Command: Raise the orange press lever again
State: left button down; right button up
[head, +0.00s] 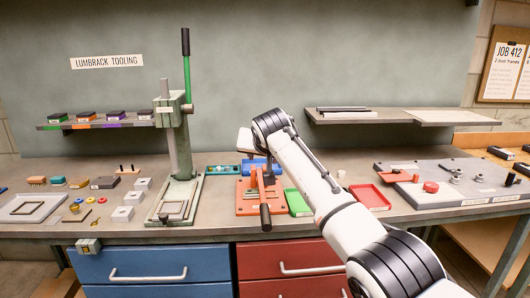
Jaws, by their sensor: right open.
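The orange press (247,208) stands on the workbench near the middle, its base orange. Its lever (264,205) hangs low and points down toward me, with a dark grip at the front end. My right arm reaches in from the lower right, and its wrist hides the top of the press. My right gripper (246,143) is open, above and just behind the press. Its fingertips are mostly hidden, and I cannot tell whether they touch the lever. The dark grip end looks free. My left gripper is not in view.
A green press (181,190) with an upright green lever (186,75) stands to the left. A green tray (298,203) and a red tray (370,197) lie to the right of the orange press. A grey fixture plate (455,183) lies further right. Shelves hang on the wall behind.

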jog(key=b+v, duration=0.2)
jog(key=v, duration=0.7)
jog(key=shift+s+r, duration=0.2)
jog(key=shift+s, duration=0.1)
